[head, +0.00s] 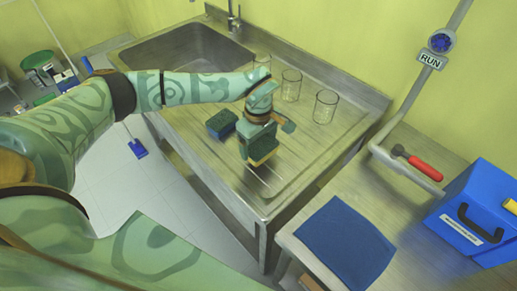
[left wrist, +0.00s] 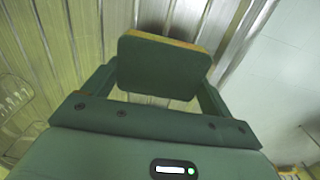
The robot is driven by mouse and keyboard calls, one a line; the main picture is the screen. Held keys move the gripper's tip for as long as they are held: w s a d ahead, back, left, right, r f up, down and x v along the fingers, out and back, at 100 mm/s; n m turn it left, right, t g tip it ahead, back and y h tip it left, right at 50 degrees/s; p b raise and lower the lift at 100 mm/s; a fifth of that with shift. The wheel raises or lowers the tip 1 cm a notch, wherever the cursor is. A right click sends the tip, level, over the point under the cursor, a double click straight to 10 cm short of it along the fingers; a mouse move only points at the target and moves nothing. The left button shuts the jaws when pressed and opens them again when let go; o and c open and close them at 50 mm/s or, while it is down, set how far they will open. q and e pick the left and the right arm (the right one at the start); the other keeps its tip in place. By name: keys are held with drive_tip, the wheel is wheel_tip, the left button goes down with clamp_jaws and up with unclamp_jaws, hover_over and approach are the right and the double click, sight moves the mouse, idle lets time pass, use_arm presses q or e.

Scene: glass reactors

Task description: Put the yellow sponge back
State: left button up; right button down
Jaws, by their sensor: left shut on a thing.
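The yellow sponge (head: 264,157), with a dark green scouring face, is held above the ribbed drainboard (head: 215,160) of the steel sink unit. My left gripper (head: 260,142) is shut on it. In the left wrist view the sponge (left wrist: 162,66) sits between the two fingers of the left gripper (left wrist: 158,82), its green face toward the camera and a yellow edge along the far side. A blue sponge (head: 223,127) with a green top lies on the drainboard, left of the gripper. My right gripper is not in view.
Several glass beakers, including one in the middle (head: 291,86) and one at right (head: 325,107), stand along the drainboard's back. The sink basin (head: 185,55) is at left. A blue cloth (head: 345,242), blue toolbox (head: 480,210) and red-handled tool (head: 424,167) are on the right-hand bench.

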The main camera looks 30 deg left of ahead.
sight(258, 143)
use_arm(q)
wheel_tip(258, 143, down, 3)
drive_tip(key=shift+r, duration=0.1)
drive_tip(key=shift+a+f, duration=0.1)
drive_tip(key=shift+f, duration=0.25)
drive_tip(key=shift+r, duration=0.1)
drive_tip(key=shift+f, duration=0.2)
drive_tip(key=o, duration=0.8)
drive_tip(key=shift+r, duration=0.15)
wheel_tip(258, 143, up, 12)
drive_tip(key=shift+r+p, duration=0.1)
drive_tip(key=shift+p, duration=0.5)
